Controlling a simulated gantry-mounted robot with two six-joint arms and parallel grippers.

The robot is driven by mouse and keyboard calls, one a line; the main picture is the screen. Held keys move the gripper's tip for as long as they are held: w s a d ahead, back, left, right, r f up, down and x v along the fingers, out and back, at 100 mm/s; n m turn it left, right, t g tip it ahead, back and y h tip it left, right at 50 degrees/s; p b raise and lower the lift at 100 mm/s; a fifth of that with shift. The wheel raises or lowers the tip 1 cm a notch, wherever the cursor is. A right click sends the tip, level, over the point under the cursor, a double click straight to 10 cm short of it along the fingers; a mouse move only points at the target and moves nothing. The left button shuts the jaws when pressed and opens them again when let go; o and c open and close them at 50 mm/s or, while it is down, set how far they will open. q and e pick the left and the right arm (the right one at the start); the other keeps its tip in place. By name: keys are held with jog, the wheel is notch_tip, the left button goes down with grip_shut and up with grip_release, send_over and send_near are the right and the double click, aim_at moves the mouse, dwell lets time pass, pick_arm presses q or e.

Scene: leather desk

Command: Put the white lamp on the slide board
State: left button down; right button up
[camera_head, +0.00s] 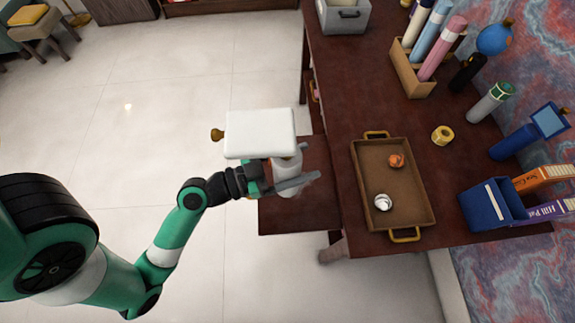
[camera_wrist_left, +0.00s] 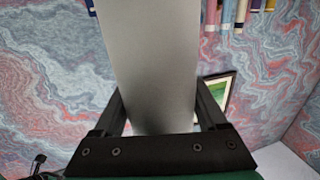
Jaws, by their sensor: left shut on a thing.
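The white lamp (camera_head: 260,133) has a pale boxy shade with a brass-coloured knob at its left side and a lighter body below it. My left gripper (camera_head: 292,178) is shut on the lamp's body under the shade. In the left wrist view the grey body of the lamp (camera_wrist_left: 157,70) fills the space between the two fingers (camera_wrist_left: 160,112). The slide board (camera_head: 300,217) is a dark reddish-brown board sticking out from the desk's left side. The lamp's lower part overlaps it in the head view; I cannot tell whether they touch. My right gripper is out of view.
The desk (camera_head: 335,110) is right of the slide board. It carries a brown tray (camera_head: 428,190) with two small items, a gold ring-shaped object (camera_head: 442,135), a blue holder (camera_head: 490,208) and a wooden box (camera_head: 410,78) of rolls. Open tiled floor (camera_head: 150,100) lies left.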

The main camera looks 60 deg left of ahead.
pick_arm(q)
jog(key=w+a+f+b, duration=0.3)
jog(key=w+f, duration=0.3)
jog(key=f, duration=0.1)
jog(key=w+a+f+b, duration=0.3)
jog(key=w+f+b, duration=0.1)
jog(key=w+f, duration=0.2)
jog(key=shift+w+a+f, duration=0.25)
jog(key=shift+a+f, duration=0.05)
jog(key=shift+f, duration=0.45)
